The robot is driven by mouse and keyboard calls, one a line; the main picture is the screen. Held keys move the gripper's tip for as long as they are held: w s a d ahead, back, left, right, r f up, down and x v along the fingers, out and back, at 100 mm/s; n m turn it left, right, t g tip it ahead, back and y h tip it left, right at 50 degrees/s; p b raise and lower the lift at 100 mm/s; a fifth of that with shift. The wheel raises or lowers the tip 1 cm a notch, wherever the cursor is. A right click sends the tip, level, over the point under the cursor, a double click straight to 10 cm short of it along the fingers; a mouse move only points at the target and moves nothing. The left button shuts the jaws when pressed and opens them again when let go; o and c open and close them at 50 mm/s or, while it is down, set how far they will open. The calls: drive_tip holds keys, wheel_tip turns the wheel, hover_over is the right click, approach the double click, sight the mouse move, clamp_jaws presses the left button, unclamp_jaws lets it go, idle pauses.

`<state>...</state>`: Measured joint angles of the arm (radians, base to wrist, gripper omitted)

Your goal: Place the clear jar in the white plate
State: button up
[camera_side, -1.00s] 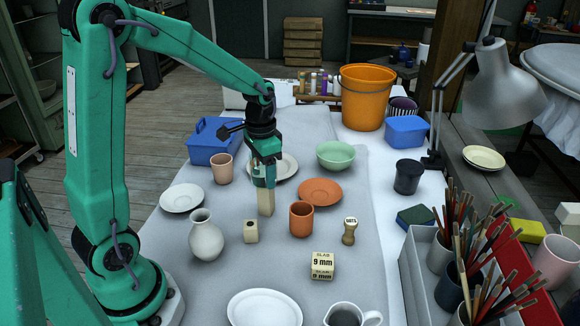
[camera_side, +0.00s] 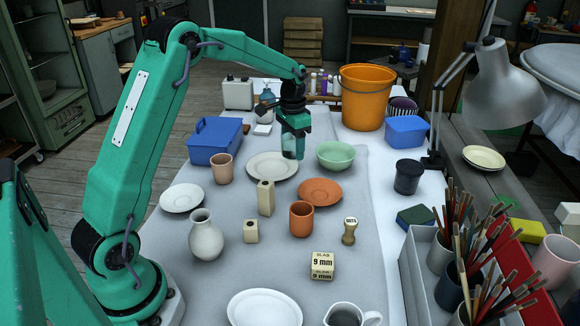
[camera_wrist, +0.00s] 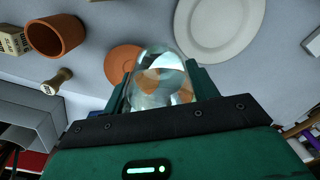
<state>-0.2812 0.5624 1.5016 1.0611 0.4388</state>
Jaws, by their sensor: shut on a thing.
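My gripper (camera_side: 292,148) is shut on the clear jar (camera_wrist: 160,80), which shows as see-through glass between the fingers in the wrist view. In the side view the jar (camera_side: 290,151) is partly hidden by the fingers. A large off-white plate (camera_side: 258,172) lies just left of the jar in the side view; a pale plate also shows at the top of the wrist view (camera_wrist: 222,22). A white plate (camera_side: 264,310) lies at the front edge. A smaller white saucer (camera_side: 181,198) lies at the left.
A green bowl (camera_side: 336,157) stands close right of my gripper. A terracotta saucer (camera_side: 320,192), terracotta cup (camera_side: 301,220), tall beige block (camera_side: 265,199) and white vase (camera_side: 206,238) stand nearer the front. A blue toolbox (camera_side: 214,141) and pink cup (camera_side: 222,169) stand left.

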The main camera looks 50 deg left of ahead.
drive_tip(key=shift+a, duration=0.15)
hover_over(273, 168)
wheel_tip(273, 168, down, 7)
drive_tip(key=shift+s+r, duration=0.1)
drive_tip(key=shift+f, duration=2.1)
drive_tip(key=o, duration=1.2)
drive_tip(key=shift+f, duration=0.15)
drive_tip(key=shift+o, duration=0.2)
wheel_tip(273, 168, up, 12)
